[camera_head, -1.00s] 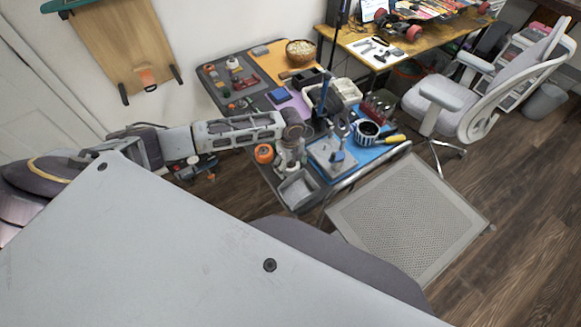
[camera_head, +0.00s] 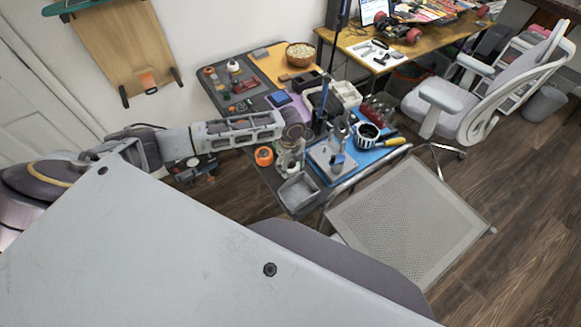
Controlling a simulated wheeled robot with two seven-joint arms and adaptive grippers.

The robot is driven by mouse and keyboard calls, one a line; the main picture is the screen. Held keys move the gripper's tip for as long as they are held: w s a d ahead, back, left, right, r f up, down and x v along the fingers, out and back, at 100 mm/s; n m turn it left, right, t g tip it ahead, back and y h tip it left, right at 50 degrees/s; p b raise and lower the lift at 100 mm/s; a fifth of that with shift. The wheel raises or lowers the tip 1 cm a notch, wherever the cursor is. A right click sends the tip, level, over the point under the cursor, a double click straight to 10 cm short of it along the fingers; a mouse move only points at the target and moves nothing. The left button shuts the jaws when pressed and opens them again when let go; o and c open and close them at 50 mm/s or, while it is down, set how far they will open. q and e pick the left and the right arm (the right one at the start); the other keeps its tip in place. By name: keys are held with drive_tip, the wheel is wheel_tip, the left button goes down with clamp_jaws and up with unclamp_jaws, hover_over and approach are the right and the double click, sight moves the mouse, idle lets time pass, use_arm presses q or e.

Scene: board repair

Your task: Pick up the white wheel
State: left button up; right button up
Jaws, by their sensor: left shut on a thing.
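My left gripper (camera_head: 290,163) points down over the near left part of the workbench, between an orange wheel (camera_head: 264,156) and a grey metal fixture (camera_head: 331,160). It is shut on a small pale thing that seems to be the white wheel, mostly hidden by the fingers. The orange wheel stands on the bench just left of the gripper, apart from it. A small white round thing (camera_head: 233,66) sits at the bench's far left; I cannot tell if it is a wheel. My right gripper is not in view.
A grey open bin (camera_head: 298,191) stands just below the gripper at the bench's near corner. A blue mat (camera_head: 372,155) carries the fixture, a striped cup (camera_head: 367,133) and a yellow-handled tool (camera_head: 390,141). A wooden bowl (camera_head: 300,54) is at the back. A white chair (camera_head: 480,100) stands right.

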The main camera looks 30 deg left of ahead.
use_arm(q)
drive_tip(key=shift+r, duration=4.4)
drive_tip(key=shift+w+d, duration=0.1)
